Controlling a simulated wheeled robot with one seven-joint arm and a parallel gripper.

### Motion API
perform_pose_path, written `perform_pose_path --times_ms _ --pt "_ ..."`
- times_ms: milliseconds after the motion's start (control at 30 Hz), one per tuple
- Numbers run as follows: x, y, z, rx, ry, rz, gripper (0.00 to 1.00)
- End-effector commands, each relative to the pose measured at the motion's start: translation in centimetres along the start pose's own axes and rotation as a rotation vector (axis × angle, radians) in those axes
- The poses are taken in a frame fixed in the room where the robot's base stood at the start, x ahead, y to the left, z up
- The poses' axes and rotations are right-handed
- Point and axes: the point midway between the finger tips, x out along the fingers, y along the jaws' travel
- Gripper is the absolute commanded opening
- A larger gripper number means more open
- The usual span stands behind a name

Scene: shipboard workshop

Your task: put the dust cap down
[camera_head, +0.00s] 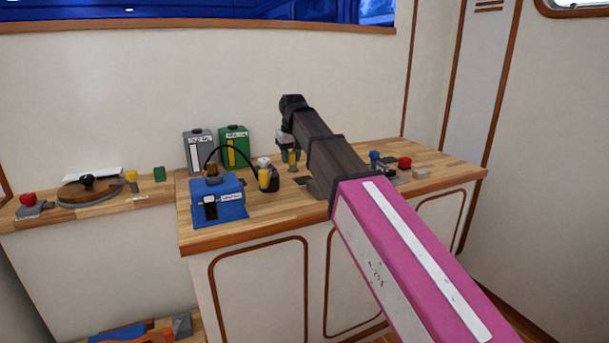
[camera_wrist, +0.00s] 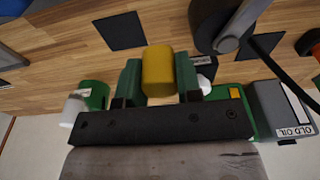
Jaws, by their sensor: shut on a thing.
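My gripper (camera_head: 289,157) is over the main worktop, its green fingers shut on a yellow cylindrical piece, which I take to be the dust cap (camera_wrist: 158,72). In the wrist view my gripper (camera_wrist: 158,86) has one finger on each side of it. In the head view the dust cap (camera_head: 292,157) is a small yellow patch between the fingers. I cannot tell its exact height above the wood. A dark square (camera_wrist: 120,31) lies flat on the wood beside it in the wrist view.
The worktop (camera_head: 262,222) carries a blue box (camera_head: 218,206), a grey can (camera_head: 197,152) and a green can (camera_head: 234,148) left of my gripper. A black-and-yellow piece with a hose (camera_head: 267,177) stands close by. Red (camera_head: 404,162) and blue (camera_head: 375,155) knobs are at right.

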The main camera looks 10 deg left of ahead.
Motion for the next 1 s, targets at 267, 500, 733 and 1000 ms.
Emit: perform_pose_path --times_ms 267,500,733,1000 --pt "3.5 4.9 -1.8 0.002 -0.001 0.0 0.06" --pt "4.7 6.5 -2.3 0.0 0.0 0.0 0.06" --pt "6.9 6.5 -1.8 -0.001 -0.001 0.0 0.06" --pt "8.6 6.5 -1.7 -0.001 0.001 0.0 0.06"
